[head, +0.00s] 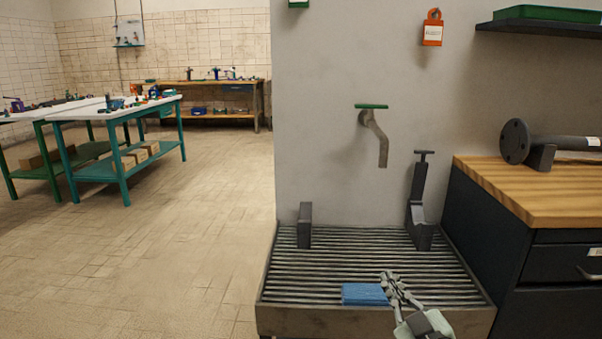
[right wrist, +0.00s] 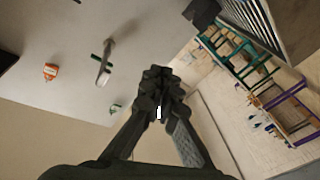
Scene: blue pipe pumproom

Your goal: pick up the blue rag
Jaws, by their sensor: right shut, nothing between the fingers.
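The blue rag (head: 364,294) lies flat and folded on the slatted grate near its front edge, in the head view. My right gripper (head: 390,279) is just to the right of the rag, over the grate; I cannot tell whether it touches the rag. In the right wrist view the fingers of my right gripper (right wrist: 160,78) are closed together with nothing between them. The rag does not show in the right wrist view. My left gripper is not in view.
The grate (head: 350,262) sits in a raised rim and carries a grey block (head: 304,225) and a dark clamp-like stand (head: 420,205). A tap (head: 376,135) hangs on the wall above. A wooden-topped cabinet (head: 530,190) stands close on the right. The left floor is open.

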